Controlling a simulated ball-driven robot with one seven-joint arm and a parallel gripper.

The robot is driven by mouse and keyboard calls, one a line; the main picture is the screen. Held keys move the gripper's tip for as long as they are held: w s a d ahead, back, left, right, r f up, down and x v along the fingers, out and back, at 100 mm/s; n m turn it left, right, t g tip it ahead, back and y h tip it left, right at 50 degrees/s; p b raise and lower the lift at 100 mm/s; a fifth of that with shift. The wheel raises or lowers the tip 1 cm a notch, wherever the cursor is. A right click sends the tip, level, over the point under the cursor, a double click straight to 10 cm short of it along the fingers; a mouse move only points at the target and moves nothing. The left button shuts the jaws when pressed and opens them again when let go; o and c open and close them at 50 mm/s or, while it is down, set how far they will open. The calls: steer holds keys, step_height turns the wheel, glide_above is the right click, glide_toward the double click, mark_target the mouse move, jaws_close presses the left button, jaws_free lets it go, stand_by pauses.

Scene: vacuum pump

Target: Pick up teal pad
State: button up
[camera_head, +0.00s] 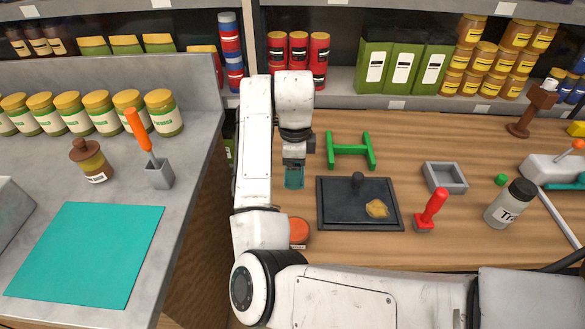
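A large flat teal pad (88,252) lies on the grey counter at the left. It is rectangular and nothing lies on it. My gripper (293,182) points down over the wooden table near the middle, far to the right of the pad and clear of it. A small dark teal block-like shape shows at its lower end. I cannot tell if this is part of my gripper or a thing between or under its fingers. The fingers are too small and covered to read.
A black tray (332,222) with a knob and a tan lump sits right of my gripper. A green H-shaped stand (350,150) is behind it. An orange-lidded jar (299,230) is close by, partly hidden. A grey holder (159,174) with an orange-handled tool stands behind the pad.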

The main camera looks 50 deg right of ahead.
steer(key=s+a+r, duration=0.6)
steer(key=s+a, duration=0.1)
steer(key=s, duration=0.2)
steer(key=shift+r, duration=0.35)
